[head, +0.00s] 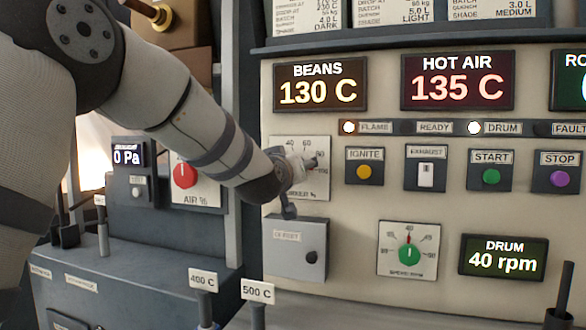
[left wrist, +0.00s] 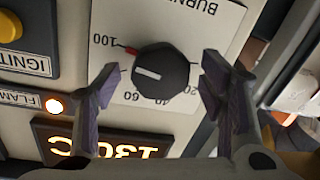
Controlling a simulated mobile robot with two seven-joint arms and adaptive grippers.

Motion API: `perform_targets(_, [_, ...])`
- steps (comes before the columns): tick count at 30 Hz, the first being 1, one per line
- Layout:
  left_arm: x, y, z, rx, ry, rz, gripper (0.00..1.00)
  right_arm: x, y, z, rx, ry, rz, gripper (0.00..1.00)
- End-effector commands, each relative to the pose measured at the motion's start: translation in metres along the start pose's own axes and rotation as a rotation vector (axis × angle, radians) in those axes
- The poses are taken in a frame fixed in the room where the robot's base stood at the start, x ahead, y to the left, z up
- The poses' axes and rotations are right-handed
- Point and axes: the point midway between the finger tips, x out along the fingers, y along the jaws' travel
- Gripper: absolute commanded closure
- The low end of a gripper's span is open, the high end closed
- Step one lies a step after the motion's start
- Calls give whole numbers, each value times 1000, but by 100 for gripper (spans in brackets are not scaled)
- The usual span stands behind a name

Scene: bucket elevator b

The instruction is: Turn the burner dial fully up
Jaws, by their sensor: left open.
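The burner dial (left wrist: 162,75) is a black round knob with a white pointer line, on a white scale plate (left wrist: 205,20) that appears upside down in the left wrist view. The pointer faces left there, between the 60 and 100 marks; a small red mark lies by 100. My left gripper (left wrist: 158,72) is open, with one purple-padded finger on each side of the dial and visible gaps to it. In the head view my left gripper (head: 306,166) is in front of the burner plate (head: 318,190) and hides the dial. My right gripper is not in view.
Near my left gripper are the IGNITE button (head: 364,171), the EXHAUST switch (head: 426,174) and a grey lockbox (head: 290,262) just below. A green drum dial (head: 409,253) sits lower right. The displays read BEANS 130 C (head: 320,83) and HOT AIR 135 C (head: 457,79).

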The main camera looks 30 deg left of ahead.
Motion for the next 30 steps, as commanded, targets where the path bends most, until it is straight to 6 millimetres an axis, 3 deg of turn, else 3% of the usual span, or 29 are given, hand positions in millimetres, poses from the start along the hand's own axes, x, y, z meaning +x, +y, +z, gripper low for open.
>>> perform_targets(4, [0,3,-12,0,3,0,36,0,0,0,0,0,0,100])
perform_targets(12, [-3,22,-75,1,5,1,36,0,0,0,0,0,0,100])
perform_targets(15, [-3,26,-89,1,2,0,36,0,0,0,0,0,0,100])
perform_targets(30, [-3,28,-96,0,0,0,36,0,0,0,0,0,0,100])
